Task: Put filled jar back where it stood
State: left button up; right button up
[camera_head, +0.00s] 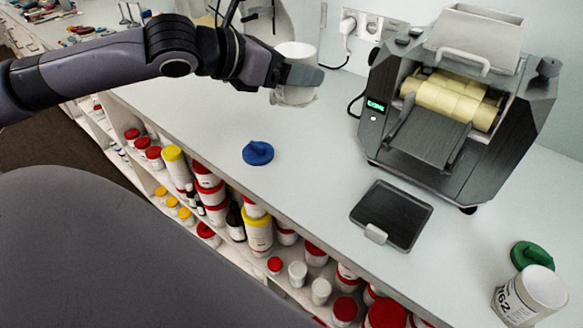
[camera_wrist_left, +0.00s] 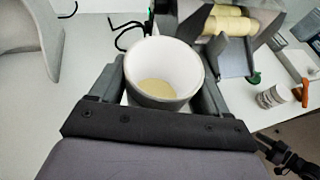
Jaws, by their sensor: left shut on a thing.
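My left gripper (camera_head: 298,78) is shut on a white jar (camera_head: 296,95) and holds it upright near the back wall, to the left of the mill. In the left wrist view the jar (camera_wrist_left: 165,68) is open-topped between the two fingers, with pale cream material (camera_wrist_left: 157,88) at its bottom. I cannot tell whether its base touches the bench. A blue lid (camera_head: 258,152) lies on the bench in front of it. A dark gripper-like part at the lower right of the left wrist view may be my right gripper (camera_wrist_left: 288,158); its jaws are unclear.
The mill (camera_head: 440,150) with cream rollers stands at the right. A black tray (camera_head: 392,214) lies before it. A labelled white jar (camera_head: 528,300) and green lid (camera_head: 530,254) sit at front right. The bench (camera_head: 200,115) around the blue lid is clear. Shelves of containers lie below.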

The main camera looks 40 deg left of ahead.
pick_arm(q)
notch_tip(320, 180, down, 20)
jog(key=shift+r, duration=0.1)
dwell(0.8)
